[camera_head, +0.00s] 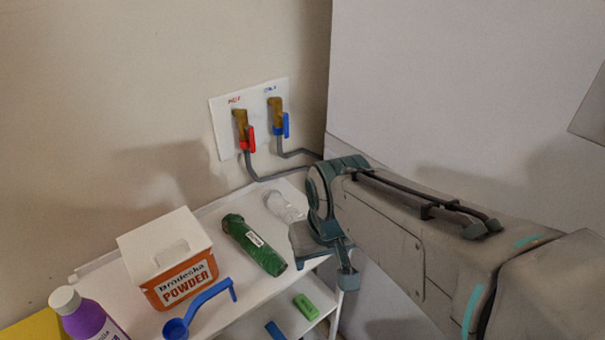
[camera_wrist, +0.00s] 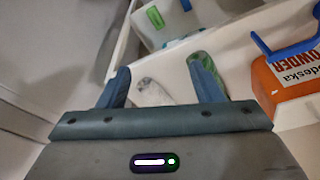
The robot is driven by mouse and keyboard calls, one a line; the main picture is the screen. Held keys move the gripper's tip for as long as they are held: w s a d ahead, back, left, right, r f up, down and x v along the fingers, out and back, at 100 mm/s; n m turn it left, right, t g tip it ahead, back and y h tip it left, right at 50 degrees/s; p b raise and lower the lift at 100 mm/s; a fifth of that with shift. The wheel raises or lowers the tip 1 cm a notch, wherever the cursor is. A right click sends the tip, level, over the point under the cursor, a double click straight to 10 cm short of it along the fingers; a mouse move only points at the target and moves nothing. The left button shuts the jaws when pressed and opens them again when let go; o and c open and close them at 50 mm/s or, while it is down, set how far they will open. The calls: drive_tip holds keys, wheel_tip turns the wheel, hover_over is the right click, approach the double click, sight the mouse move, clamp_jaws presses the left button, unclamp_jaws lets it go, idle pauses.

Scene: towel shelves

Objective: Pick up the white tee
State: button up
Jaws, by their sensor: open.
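A small whitish, crumpled-looking item (camera_head: 283,206), which I take for the white tee, lies on the white top shelf (camera_head: 215,213) near its back right corner. It looks partly see-through, and its exact form is hard to tell. My gripper (camera_head: 325,262) is open and empty, to the right of and nearer than the item in the head view. In the wrist view my gripper (camera_wrist: 160,70) has its fingers apart, and the white item (camera_wrist: 155,92) shows between them. Its lower end there is hidden by the gripper body.
A green item with a label (camera_head: 253,245) lies close left of the white one. A green block (camera_head: 305,306) is on a lower shelf. Red and blue taps (camera_head: 262,125) are behind.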

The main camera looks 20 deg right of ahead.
drive_tip(key=w+a+r+n+g+h+b, duration=0.1)
drive_tip(key=w+r+n+h, duration=0.15)
drive_tip(key=w, duration=0.95)
drive_tip(key=n+b, duration=0.1)
drive_tip(key=n, duration=0.2)
approach(289, 211)
drive_tip(key=shift+m+h, duration=0.25)
drive_tip(key=shift+h, duration=0.1)
drive_tip(key=x, duration=1)
drive_tip(key=shift+a+f, duration=0.2)
drive_tip(key=shift+f, duration=0.1)
drive_tip(key=c, duration=0.8)
